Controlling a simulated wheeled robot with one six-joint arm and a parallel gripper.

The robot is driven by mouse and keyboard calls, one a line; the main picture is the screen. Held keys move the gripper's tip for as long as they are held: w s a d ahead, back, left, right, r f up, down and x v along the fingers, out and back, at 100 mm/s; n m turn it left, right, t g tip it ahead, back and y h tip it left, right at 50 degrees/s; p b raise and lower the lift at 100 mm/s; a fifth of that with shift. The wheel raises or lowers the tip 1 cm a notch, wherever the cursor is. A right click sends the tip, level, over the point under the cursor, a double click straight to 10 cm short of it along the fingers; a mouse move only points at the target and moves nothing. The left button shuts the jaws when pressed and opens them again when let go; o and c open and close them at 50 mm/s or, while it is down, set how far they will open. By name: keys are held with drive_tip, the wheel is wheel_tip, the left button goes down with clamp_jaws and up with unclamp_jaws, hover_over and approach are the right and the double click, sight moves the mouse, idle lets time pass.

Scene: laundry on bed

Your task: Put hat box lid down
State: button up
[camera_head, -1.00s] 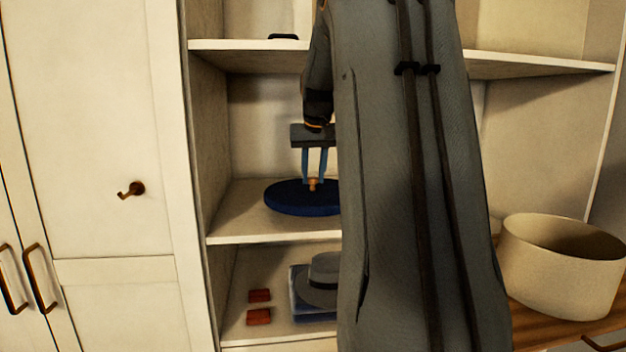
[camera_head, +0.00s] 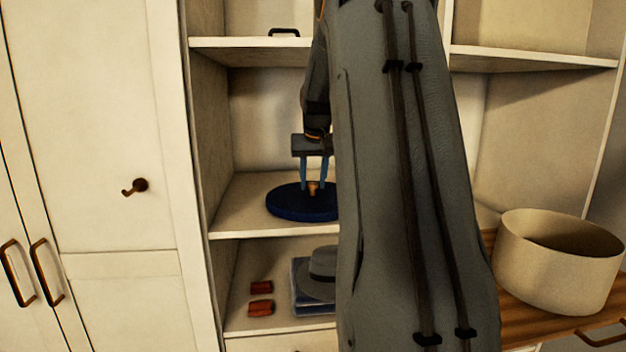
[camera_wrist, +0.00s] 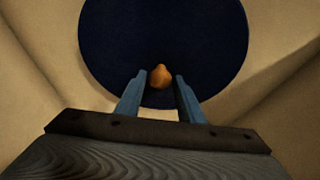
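The hat box lid is a dark blue round disc (camera_head: 290,203) with a small orange-brown knob (camera_head: 313,187) on top. It lies flat on the middle shelf of the cupboard. My gripper (camera_head: 314,182) is above the lid, its two blue fingers on either side of the knob. In the wrist view the fingers (camera_wrist: 160,82) stand apart, with a gap between each finger and the knob (camera_wrist: 161,77). The gripper is open. The lid's right part is hidden behind my arm in the head view.
A cream round open box (camera_head: 555,280) stands on a wooden surface at the right. On the lower shelf lie a grey hat (camera_head: 322,268), blue boxes (camera_head: 302,295) and two red items (camera_head: 261,288). The shelf's side wall is close to the lid's left. A closed cupboard door (camera_head: 90,130) is at the left.

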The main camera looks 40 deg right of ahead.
sight(313, 184)
drive_tip(key=shift+o, duration=0.9)
drive_tip(key=shift+r, duration=0.25)
drive_tip(key=b+v, duration=0.1)
drive_tip(key=v, duration=0.2)
drive_tip(key=shift+s+a, duration=0.1)
drive_tip(key=shift+s, duration=0.1)
drive_tip(key=s+a+b, duration=0.1)
drive_tip(key=s, duration=0.1)
drive_tip(key=s+a, duration=0.2)
drive_tip(key=s, duration=0.1)
drive_tip(key=s+a+b, duration=0.1)
drive_tip(key=s+a, duration=0.1)
drive_tip(key=s, duration=0.1)
drive_tip(key=shift+s+a+f+b, duration=0.1)
drive_tip(key=shift+s+b, duration=0.15)
drive_tip(key=shift+b, duration=0.1)
drive_tip(key=shift+s+a, duration=0.4)
drive_tip(key=shift+s, duration=0.25)
